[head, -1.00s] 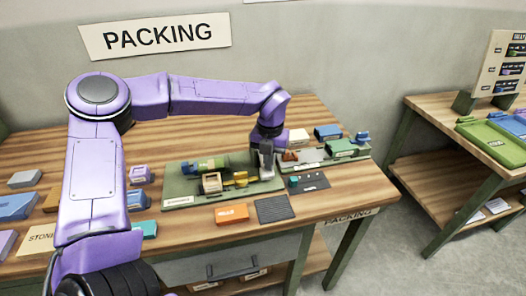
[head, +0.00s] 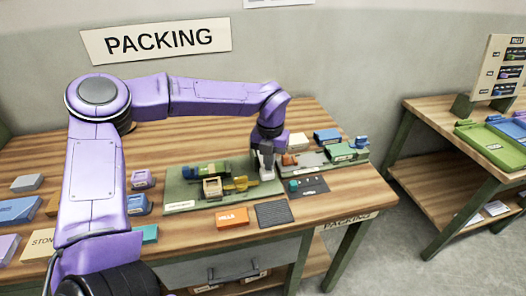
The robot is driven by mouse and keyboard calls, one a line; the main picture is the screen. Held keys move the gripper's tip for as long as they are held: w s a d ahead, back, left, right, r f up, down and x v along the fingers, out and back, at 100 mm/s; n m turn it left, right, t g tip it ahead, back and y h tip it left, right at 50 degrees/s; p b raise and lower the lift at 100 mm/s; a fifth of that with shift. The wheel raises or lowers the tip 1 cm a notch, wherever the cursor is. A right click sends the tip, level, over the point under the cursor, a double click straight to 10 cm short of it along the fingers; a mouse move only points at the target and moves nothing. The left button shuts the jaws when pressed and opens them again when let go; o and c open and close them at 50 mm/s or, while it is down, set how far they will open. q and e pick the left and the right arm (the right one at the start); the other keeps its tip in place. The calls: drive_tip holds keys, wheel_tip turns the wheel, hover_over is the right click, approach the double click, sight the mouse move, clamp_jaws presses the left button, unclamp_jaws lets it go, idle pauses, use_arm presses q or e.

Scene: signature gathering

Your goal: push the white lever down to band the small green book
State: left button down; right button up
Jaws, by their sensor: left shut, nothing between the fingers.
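My left gripper (head: 266,168) is shut and empty. It points down at the right edge of a green board (head: 188,199), close to a second, grey-green board (head: 318,161) on its right. The white lever cannot be told apart from the pale gripper fingers in front of it. A green block with a pale label (head: 343,152) sits at the right end of the second board, with a blue part (head: 361,141) beside it. I cannot tell whether this is the small green book. My right gripper is not in view.
The green board carries yellow and tan parts (head: 213,187). An orange box (head: 232,217), a dark ribbed mat (head: 271,213) and a dark plate (head: 308,185) lie in front. Several coloured blocks lie at the left.

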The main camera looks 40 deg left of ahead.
use_arm(q)
drive_tip(key=shift+r+p, duration=2.6)
drive_tip(key=shift+r, duration=0.85)
drive_tip(key=shift+f, duration=0.1)
